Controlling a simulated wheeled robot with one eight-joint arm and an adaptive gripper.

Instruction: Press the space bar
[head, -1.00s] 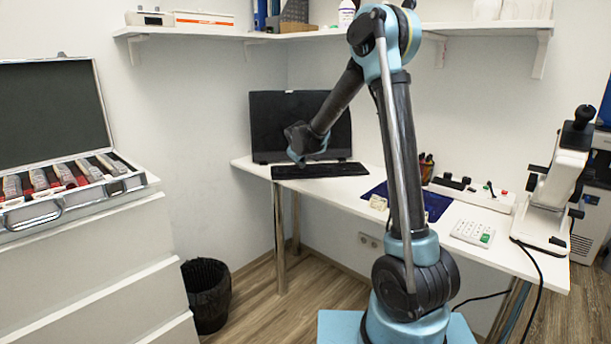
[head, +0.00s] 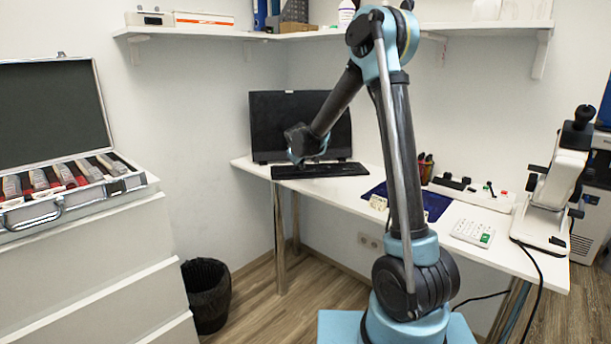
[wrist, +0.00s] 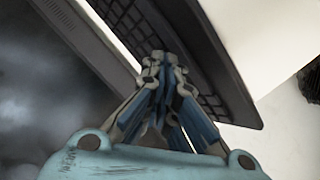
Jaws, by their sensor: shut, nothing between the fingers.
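The black keyboard (head: 342,170) lies on the white desk in front of the dark monitor (head: 268,128). In the wrist view the keyboard (wrist: 218,72) runs diagonally from top left to right, with rows of dark keys. My gripper (head: 297,160) is over the left end of the keyboard in the head view. In the wrist view my gripper (wrist: 163,62) is shut and empty, its fingertips in front of the keys. The fingers hide part of the keyboard. I cannot make out the space bar or tell whether the fingertips touch a key.
The white desk (head: 395,200) also bears a dark blue mat (head: 436,205), a white keypad (head: 472,233) and a white instrument (head: 556,185) at the right. An open case (head: 75,205) stands on the drawers at left. A black bin (head: 206,296) is on the floor.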

